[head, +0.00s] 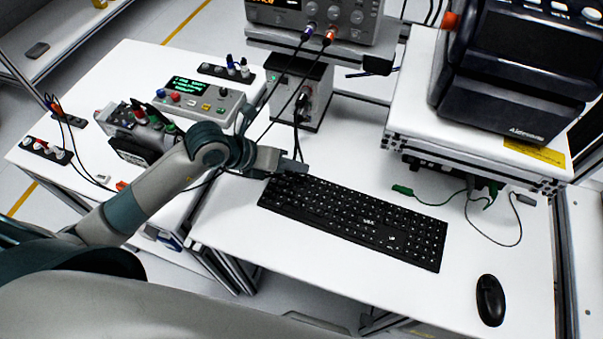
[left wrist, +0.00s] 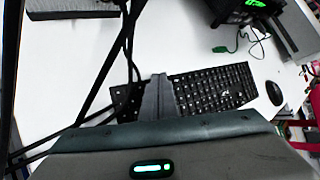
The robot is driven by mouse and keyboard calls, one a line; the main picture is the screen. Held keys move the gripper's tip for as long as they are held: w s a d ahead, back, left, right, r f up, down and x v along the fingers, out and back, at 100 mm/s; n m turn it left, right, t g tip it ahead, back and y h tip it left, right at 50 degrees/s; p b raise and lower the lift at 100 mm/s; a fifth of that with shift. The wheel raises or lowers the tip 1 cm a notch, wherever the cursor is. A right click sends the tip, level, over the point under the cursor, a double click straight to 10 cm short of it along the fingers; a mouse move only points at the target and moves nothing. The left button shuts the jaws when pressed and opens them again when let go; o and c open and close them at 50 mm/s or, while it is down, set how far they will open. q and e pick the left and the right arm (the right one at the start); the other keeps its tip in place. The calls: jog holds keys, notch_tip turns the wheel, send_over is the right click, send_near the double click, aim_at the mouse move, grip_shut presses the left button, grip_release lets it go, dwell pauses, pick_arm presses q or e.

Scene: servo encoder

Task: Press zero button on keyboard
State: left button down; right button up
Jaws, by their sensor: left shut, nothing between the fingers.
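A black keyboard (head: 352,217) lies on the white table, slanting down to the right in the head view. It also shows in the left wrist view (left wrist: 213,90), partly hidden behind my fingers. My left gripper (head: 298,166) is shut and empty, with its fingertips at the keyboard's far left corner. In the left wrist view the closed fingers (left wrist: 159,90) overlap the keyboard's left part. I cannot tell whether they touch it. The zero key is too small to pick out. My right gripper is not in view.
A black mouse (head: 490,299) lies right of the keyboard. A power supply (head: 318,20) with cables stands behind it, and a dark machine (head: 515,75) is at the back right. Thin cables hang near my left gripper. A control box (head: 200,99) stands left. The table in front of the keyboard is clear.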

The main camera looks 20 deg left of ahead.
pick_arm(q)
jog(key=shift+f, duration=0.1)
dwell(0.7)
jog(key=shift+f+b, duration=0.3)
jog(key=shift+f, duration=0.05)
jog(key=shift+f+b, duration=0.3)
jog(key=shift+f, duration=0.05)
dwell(0.8)
dwell(0.4)
jog(key=shift+r+p, duration=0.7)
jog(key=shift+r, duration=0.15)
notch_tip(320, 180, up, 5)
jog(key=p, duration=0.4)
jog(key=shift+s+f, duration=0.1)
dwell(1.0)
